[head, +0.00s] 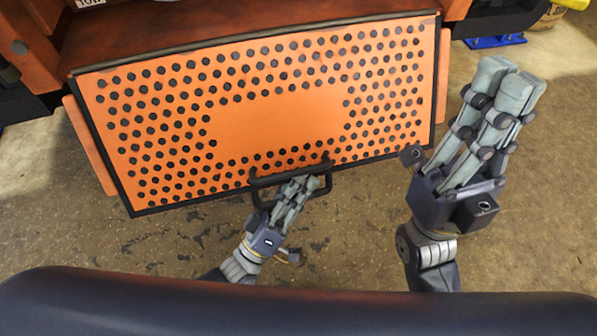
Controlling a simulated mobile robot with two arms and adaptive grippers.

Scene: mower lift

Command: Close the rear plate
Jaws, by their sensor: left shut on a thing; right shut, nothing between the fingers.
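The rear plate (275,120) is a wide orange panel with rows of dark round holes and a black rim. It hangs tilted at the back of the orange machine, its lower edge towards me. A black bar handle (262,181) sits at the middle of its lower edge. My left gripper (308,184) is at the right part of this handle, with its fingers shut on it. The fingers hide part of the bar. My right gripper (512,85) is shut and empty, raised to the right of the plate and apart from it.
The machine's reddish-brown body (250,22) rises behind the plate's top edge. A blue object (495,41) lies on the floor at the upper right, near a tan bucket (549,15). The concrete floor (540,190) is clear at the right.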

